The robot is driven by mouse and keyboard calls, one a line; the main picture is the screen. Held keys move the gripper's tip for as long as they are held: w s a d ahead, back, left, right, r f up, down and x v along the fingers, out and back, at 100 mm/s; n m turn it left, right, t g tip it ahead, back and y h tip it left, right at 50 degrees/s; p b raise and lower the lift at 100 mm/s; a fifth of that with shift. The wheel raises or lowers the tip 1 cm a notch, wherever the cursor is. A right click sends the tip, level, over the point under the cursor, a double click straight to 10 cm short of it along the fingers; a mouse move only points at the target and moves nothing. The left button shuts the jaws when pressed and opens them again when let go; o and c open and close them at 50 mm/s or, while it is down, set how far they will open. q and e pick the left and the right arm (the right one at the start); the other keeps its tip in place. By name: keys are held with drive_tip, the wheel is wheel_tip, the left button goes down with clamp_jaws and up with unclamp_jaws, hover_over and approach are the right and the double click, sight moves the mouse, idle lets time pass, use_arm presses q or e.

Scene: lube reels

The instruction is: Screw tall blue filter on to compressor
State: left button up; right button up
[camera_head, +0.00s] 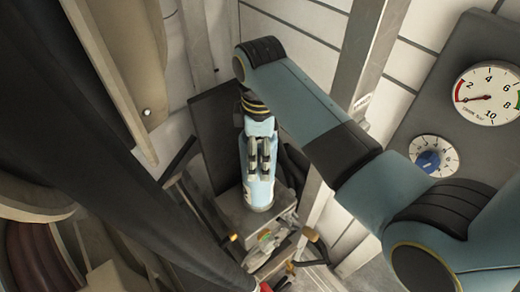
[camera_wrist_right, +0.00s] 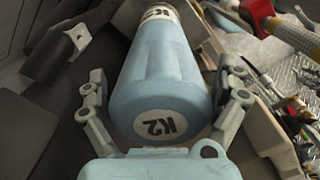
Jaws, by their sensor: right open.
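The tall blue filter (camera_wrist_right: 160,75) is a light blue cylinder with white K2 labels on its near end and far band. In the right wrist view it lies between the spread fingers of my right gripper (camera_wrist_right: 164,85), which is open around it. In the head view my right gripper (camera_head: 261,158) points down over the filter (camera_head: 259,192), which looks upright on the grey compressor (camera_head: 237,219). The gripper hides the filter's top. I cannot tell whether the filter's lower end is threaded on. My left gripper is not in view.
A dark panel (camera_head: 212,135) stands behind the filter. A grey metal post (camera_head: 357,65) rises to the right. A gauge panel (camera_head: 455,130) with a blue knob is at the far right. Hoses and fittings (camera_wrist_right: 290,105) crowd the right of the wrist view.

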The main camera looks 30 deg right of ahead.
drive_tip(key=shift+f, duration=0.6)
drive_tip(key=c, duration=1.5)
drive_tip(key=shift+o, duration=0.2)
drive_tip(key=m, duration=0.5)
drive_tip(key=shift+s, duration=0.1)
